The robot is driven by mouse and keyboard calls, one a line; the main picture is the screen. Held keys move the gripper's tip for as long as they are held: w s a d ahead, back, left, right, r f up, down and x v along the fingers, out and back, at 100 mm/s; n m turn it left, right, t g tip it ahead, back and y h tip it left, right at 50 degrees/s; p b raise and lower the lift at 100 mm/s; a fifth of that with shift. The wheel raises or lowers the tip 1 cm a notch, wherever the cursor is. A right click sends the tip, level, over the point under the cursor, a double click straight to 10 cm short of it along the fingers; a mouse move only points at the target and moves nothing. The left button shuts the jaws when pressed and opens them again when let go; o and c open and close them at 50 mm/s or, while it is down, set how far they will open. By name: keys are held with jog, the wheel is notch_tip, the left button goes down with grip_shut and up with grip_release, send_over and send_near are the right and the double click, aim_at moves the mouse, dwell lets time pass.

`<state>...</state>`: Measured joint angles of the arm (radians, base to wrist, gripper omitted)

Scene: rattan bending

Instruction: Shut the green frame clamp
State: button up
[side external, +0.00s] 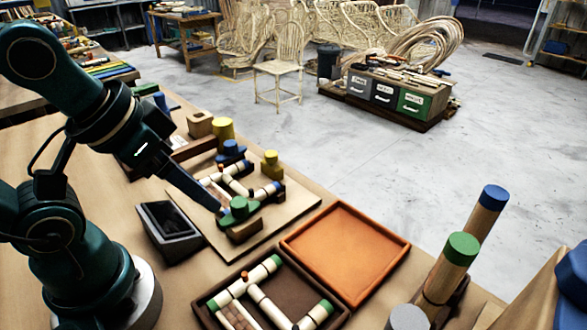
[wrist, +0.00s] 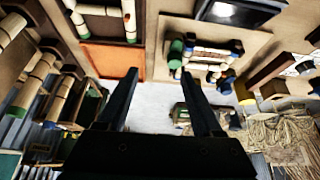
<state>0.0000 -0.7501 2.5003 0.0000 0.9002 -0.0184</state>
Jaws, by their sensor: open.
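The green frame clamp (side external: 239,207) is a green knobbed piece at a wooden block, at the near corner of a small frame of pale rattan pieces with blue ends (side external: 239,187). Whether it is open or shut is hard to tell. My gripper (side external: 221,210) reaches down from the upper left, its tip just left of the clamp; I cannot tell whether they touch. In the wrist view the two dark fingers of my gripper (wrist: 161,74) are spread apart with nothing between them. A green part (wrist: 176,46), likely this clamp, shows beyond the fingers, nearer the right one.
A blue clamp (side external: 231,149) and a yellow clamp (side external: 270,162) stand around the frame. A dark open bin (side external: 168,228) lies left of the board. An empty orange tray (side external: 345,250) and a brown tray with green-ended pieces (side external: 205,303) lie nearer. Upright capped cylinders (side external: 450,265) stand right.

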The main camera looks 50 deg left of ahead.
jog(key=n+g, duration=0.5)
jog(key=n, duration=0.8)
send_over(239, 202)
notch_tip(239, 202, down, 4)
jog(key=shift+w+r, duration=0.1)
jog(key=shift+a+f+g, duration=0.1)
jog(key=shift+f+g, duration=0.2)
jog(key=shift+f, duration=2.55)
grip_shut()
